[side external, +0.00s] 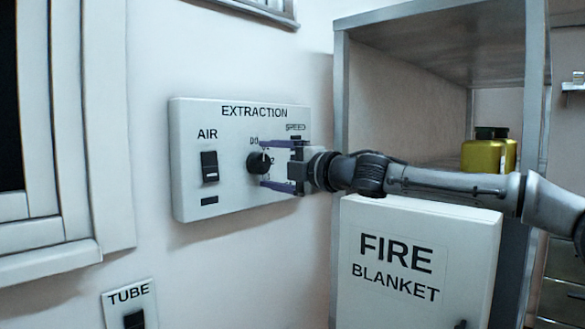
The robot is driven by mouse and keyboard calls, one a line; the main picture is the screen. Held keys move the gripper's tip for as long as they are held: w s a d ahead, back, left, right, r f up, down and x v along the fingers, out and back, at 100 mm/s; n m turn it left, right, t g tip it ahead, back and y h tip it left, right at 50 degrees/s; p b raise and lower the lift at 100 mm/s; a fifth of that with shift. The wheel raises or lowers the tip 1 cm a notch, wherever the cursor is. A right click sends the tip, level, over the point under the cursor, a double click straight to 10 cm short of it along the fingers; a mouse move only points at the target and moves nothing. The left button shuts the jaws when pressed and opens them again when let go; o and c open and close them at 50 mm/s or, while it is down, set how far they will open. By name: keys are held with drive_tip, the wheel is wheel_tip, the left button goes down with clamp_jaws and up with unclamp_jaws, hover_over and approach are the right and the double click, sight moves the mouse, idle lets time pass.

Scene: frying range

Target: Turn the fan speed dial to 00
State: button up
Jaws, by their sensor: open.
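The fan speed dial (259,163) is a round black knob on the right part of the white extraction panel (235,205). A light mark shows near its top. A label that looks like "00" or "D0" is at its upper left and a "2" at its right; other marks are hidden by my gripper. My gripper (263,165) reaches in from the right. Its two bluish fingers are open, one above and one below the dial. I cannot tell whether either finger touches the knob.
An AIR rocker switch (209,167) sits left of the dial. A TUBE switch (133,305) is at lower left.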

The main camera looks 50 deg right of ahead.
drive_tip(key=s, duration=1.3)
drive_tip(key=s+d+f+m+g+h, duration=0.1)
drive_tip(key=s+d+f+m+g, duration=0.2)
drive_tip(key=s+f+m, duration=0.35)
drive_tip(key=s+d+f+m+g+h, duration=0.2)
drive_tip(key=s+f+m, duration=0.15)
drive_tip(key=f, duration=0.55)
drive_tip(key=s+a+f+m+g+y, duration=0.3)
drive_tip(key=s+f+m+g, duration=0.4)
drive_tip(key=s+f, duration=0.4)
wheel_tip(320, 180, down, 4)
drive_tip(key=shift+s+a+r+m, duration=0.1)
drive_tip(key=shift+s+a+m, duration=0.1)
drive_tip(key=shift+a+m, duration=0.3)
